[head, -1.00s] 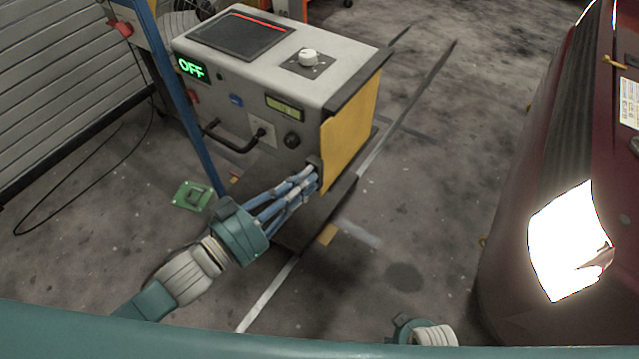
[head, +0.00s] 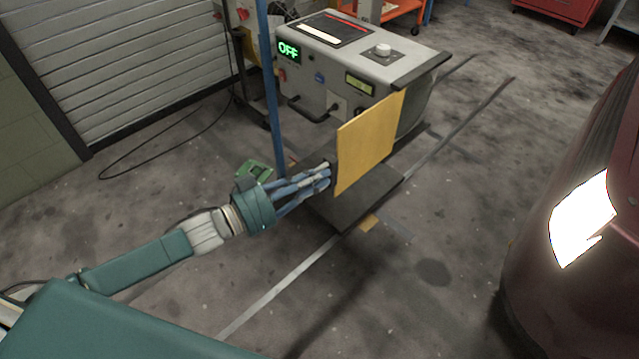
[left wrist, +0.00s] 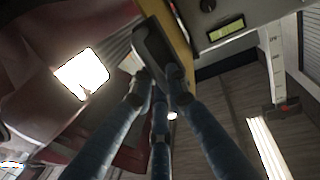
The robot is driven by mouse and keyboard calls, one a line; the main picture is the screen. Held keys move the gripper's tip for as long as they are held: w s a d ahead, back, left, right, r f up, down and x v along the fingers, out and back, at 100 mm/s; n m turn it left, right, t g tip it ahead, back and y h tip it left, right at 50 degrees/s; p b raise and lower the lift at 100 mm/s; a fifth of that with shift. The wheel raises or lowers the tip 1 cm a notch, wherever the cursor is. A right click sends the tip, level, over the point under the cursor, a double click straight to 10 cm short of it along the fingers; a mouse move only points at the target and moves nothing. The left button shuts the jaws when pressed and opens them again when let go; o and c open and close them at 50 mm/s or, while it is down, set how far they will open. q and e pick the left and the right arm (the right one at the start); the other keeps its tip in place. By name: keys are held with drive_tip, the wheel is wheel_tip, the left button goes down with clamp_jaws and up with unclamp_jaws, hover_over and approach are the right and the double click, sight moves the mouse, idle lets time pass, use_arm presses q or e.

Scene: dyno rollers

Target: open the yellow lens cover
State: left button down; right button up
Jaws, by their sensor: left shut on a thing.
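The yellow lens cover (head: 368,142) is a flat upright panel at the right end of the grey tester box (head: 350,62). It stands swung out at an angle, with its near edge clear of the box and its far edge close to it. My left gripper (head: 325,176) is at the near lower edge of the cover, its blue fingers shut on the dark handle there. In the left wrist view the fingers close on this dark handle (left wrist: 160,45). My right gripper is out of view.
A blue post (head: 268,85) stands left of the box, beside my left gripper. A dark red car (head: 570,280) with a lit headlight (head: 580,220) stands at the right. Floor between box and car is clear.

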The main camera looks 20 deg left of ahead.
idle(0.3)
use_arm(q)
drive_tip(key=c, duration=1.7)
unclamp_jaws()
drive_tip(key=v, duration=1.2)
drive_tip(key=shift+w, duration=0.1)
